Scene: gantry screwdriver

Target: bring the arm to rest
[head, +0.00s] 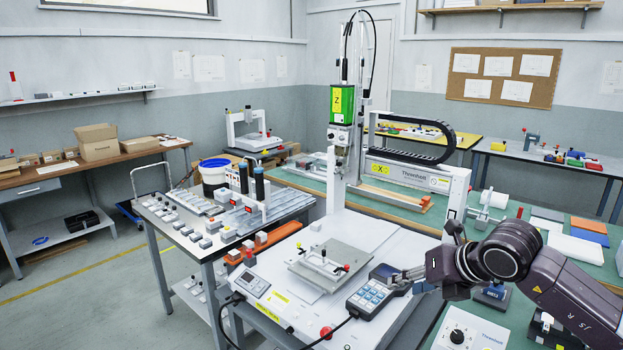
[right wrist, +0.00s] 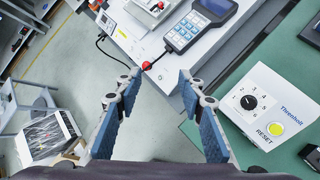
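My right arm (head: 510,255), dark purple-grey, comes in from the right in the head view. Its gripper (head: 402,281) is over the right side of the gantry machine, close by the keypad pendant (head: 369,299). In the right wrist view the two blue-padded fingers (right wrist: 158,85) are wide apart with nothing between them. The keypad pendant (right wrist: 200,25) lies beyond the fingertips there, and the red button (right wrist: 147,66) shows between and past them. Whether the gripper touches anything in the head view is hard to tell. My left gripper is in neither view.
The white gantry machine (head: 285,290) has a green Z-axis head (head: 342,104). A parts cart (head: 160,212) stands left. Open floor (head: 95,300) lies at far left.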

